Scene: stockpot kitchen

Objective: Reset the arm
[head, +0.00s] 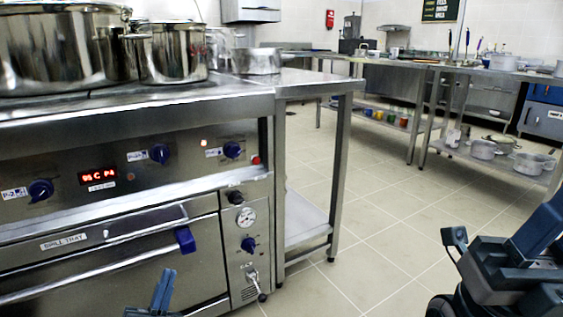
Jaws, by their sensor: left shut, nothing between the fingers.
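My left gripper (162,287) shows at the bottom edge, in front of the oven door. Its blue-grey fingers are together and hold nothing. The rest of my left arm is hidden below the picture. My right arm (505,265) is folded at the lower right, over the tiled floor. I cannot make out its gripper's fingers.
A steel stove (130,165) with an oven fills the left. A large stockpot (60,48), a smaller pot (172,52) and a saucepan (257,61) stand on top. Steel tables (430,68) stand at the back. The tiled floor (375,215) between is clear.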

